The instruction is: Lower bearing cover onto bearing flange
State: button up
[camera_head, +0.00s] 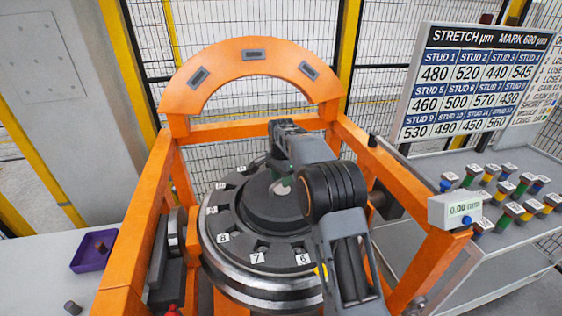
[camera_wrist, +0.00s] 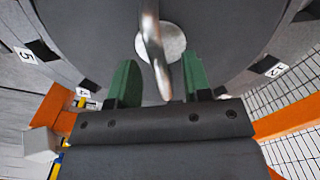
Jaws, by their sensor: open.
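The bearing cover (camera_head: 260,210) is a dark disc with a raised centre, lying level inside the orange gantry. Numbered tags and notches ring it. The round metal bearing flange (camera_head: 250,285) shows below as a banded rim; the seam between them is too unclear to tell contact. My gripper (camera_head: 281,184) is over the cover's centre, with my arm hiding its right side. In the wrist view, the green fingers (camera_wrist: 160,85) are apart. A shiny metal lifting eye (camera_wrist: 152,45) stands up from the cover's pale centre, its near end reaching between them without visible grip.
The orange gantry frame (camera_head: 137,255) surrounds the work, with its arch behind. A purple tray (camera_head: 94,250) stands at left. A grey bench (camera_head: 490,230) at right holds several coloured studs, beside a small readout (camera_head: 460,209) and a stretch board (camera_head: 470,85).

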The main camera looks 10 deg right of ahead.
aim_at(283, 193)
notch_tip(283, 193, up, 12)
dwell(0.4)
dwell(0.3)
jog(key=f+n, duration=0.3)
jog(key=shift+w+f, duration=0.3)
jog(key=shift+w, duration=0.05)
jog(key=s+f+n+t, duration=0.1)
jog(key=s+n+t, duration=0.3)
jog(key=s, duration=2.8)
jog(key=shift+s+f+n+t, duration=0.2)
jog(key=shift+f+n+t, duration=0.1)
jog(key=shift+n, duration=2.2)
